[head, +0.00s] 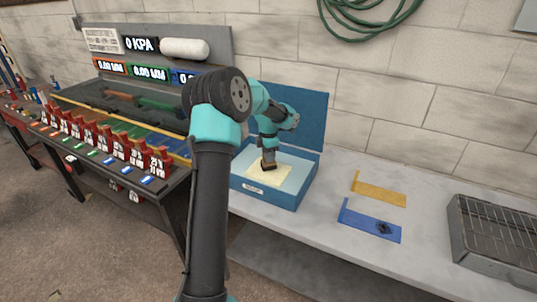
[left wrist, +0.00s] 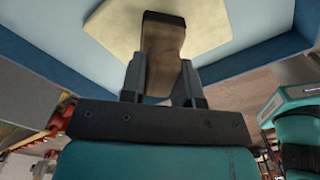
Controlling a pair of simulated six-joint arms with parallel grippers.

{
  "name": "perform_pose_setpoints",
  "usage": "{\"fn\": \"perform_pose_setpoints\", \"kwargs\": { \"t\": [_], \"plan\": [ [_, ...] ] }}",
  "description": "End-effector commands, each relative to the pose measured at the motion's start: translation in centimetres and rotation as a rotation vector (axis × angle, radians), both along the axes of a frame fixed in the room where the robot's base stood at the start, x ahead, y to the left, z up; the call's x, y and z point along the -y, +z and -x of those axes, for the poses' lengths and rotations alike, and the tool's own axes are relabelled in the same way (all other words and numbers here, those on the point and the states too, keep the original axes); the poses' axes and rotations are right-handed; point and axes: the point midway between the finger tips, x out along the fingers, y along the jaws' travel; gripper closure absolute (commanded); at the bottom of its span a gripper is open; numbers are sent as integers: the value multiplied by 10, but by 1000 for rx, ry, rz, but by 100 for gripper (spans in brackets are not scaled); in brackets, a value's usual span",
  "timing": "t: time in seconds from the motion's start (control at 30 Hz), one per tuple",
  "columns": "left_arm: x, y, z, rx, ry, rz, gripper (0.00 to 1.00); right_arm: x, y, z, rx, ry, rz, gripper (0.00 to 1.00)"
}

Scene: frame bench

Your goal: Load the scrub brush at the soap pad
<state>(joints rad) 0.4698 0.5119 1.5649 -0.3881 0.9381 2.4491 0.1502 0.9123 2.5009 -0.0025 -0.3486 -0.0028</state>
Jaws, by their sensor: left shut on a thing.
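My left gripper (head: 269,150) points down into an open blue box and is shut on the brown scrub brush (head: 268,164). The brush is upright, with its lower end at the cream soap pad (head: 284,174) on the box floor; it looks in contact, but I cannot be sure. In the left wrist view the gripper's two fingers (left wrist: 161,82) grip the brush (left wrist: 163,45) from both sides. The pad (left wrist: 112,30) shows behind the brush's far end. My right gripper is not in view.
The blue box (head: 268,198) has low walls and a raised back lid (head: 305,118). On the grey bench to its right lie a yellow bracket shape (head: 380,192), a blue one (head: 368,223) and a metal grated tray (head: 500,240). A rack of red holders (head: 105,145) stands left.

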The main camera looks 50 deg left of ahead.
Motion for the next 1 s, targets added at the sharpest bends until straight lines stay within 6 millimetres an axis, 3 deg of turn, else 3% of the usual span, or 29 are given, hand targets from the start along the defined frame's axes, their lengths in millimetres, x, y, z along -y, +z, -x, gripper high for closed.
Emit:
{"fn": "perform_pose_setpoints", "kwargs": {
  "t": [1.0],
  "plan": [
    [0, -6, 0, 0, 0, 0, 89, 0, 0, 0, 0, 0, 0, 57]
  ]
}}
